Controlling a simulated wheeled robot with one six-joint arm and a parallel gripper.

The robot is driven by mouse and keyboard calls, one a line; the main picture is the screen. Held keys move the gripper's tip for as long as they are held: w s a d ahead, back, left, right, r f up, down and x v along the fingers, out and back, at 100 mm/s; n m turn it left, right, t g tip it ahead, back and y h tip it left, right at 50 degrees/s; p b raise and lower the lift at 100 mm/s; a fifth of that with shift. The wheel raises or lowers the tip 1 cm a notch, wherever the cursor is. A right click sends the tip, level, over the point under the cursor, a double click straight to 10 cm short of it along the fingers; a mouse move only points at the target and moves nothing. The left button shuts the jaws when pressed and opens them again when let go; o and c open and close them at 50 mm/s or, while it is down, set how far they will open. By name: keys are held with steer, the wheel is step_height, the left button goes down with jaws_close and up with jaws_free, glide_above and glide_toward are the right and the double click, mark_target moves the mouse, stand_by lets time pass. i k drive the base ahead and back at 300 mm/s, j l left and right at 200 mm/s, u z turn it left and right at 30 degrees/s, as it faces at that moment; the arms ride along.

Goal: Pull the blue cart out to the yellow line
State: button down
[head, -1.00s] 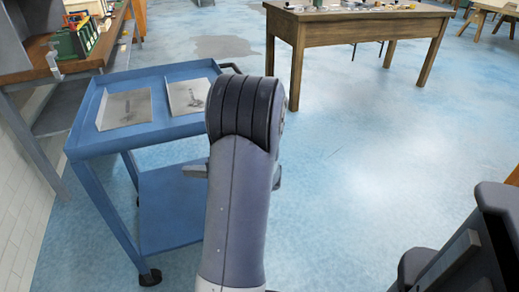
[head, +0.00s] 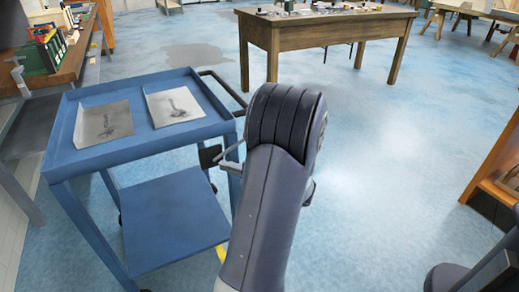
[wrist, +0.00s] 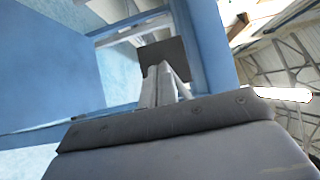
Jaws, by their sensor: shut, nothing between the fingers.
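The blue cart (head: 150,152) stands at the left in the head view, with a top tray, a lower shelf and a dark bar handle (head: 226,92) on its right side. Its blue frame also fills much of the wrist view (wrist: 150,72). My gripper (head: 222,156) is shut and empty at the cart's right side, below the handle. In the wrist view its fingers (wrist: 162,82) are together in front of a dark square plate. Contact with the cart cannot be told.
Two printed sheets (head: 104,121) lie on the cart's tray. A wooden workbench (head: 320,36) with small items stands behind. A shelf bench (head: 60,62) with boxes is close to the cart's left. A wooden unit (head: 496,160) is at the right edge. Open floor lies between.

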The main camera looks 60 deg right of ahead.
mark_target(170, 219)
steer(key=i+z, duration=0.15)
steer(key=z, duration=0.65)
